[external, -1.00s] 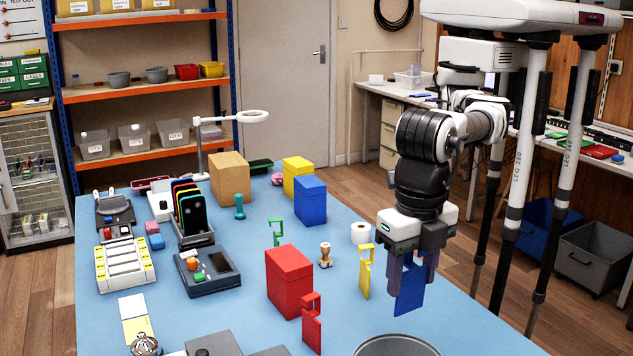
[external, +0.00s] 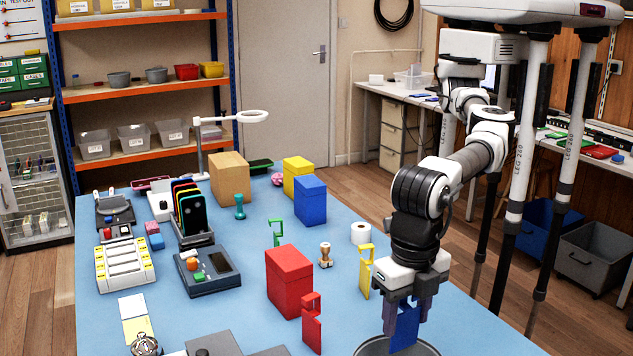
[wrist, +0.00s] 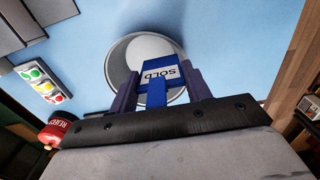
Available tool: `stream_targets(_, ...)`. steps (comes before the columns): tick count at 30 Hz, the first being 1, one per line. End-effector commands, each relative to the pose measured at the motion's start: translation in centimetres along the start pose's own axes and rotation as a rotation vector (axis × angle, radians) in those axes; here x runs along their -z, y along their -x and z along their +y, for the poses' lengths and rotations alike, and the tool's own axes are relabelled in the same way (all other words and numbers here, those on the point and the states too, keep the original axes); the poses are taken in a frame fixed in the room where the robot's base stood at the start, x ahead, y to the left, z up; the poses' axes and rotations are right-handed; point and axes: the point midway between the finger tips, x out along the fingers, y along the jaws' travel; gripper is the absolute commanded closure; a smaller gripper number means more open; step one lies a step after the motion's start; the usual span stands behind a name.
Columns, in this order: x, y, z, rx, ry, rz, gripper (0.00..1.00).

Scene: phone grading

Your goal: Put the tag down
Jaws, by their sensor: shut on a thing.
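My gripper (external: 405,302) is shut on the blue tag (external: 405,328) and holds it upright above the round grey bin (external: 372,346) at the table's front right.
A yellow tag (external: 365,272) and a red tag (external: 311,325) stand left of my gripper on the blue table (external: 240,330), with a red box (external: 288,280) behind. A wooden stamp (external: 325,255) and a white roll (external: 361,233) are farther back. A red "REJECT" item (wrist: 58,129) is at left.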

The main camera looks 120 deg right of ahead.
Motion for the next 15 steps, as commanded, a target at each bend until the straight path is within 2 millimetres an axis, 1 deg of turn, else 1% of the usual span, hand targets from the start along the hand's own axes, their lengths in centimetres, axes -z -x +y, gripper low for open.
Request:
stream_targets(8,0.0,-0.55,0.0,0.0,0.0,0.0,0.73)
stream_targets(9,0.0,-0.55,0.0,0.0,0.0,0.0,0.48)
stream_targets(13,0.0,-0.55,-0.01,0.001,0.0,0.0,0.31)
stream_targets(15,0.0,-0.54,-0.01,0.0,0.0,0.0,0.3)
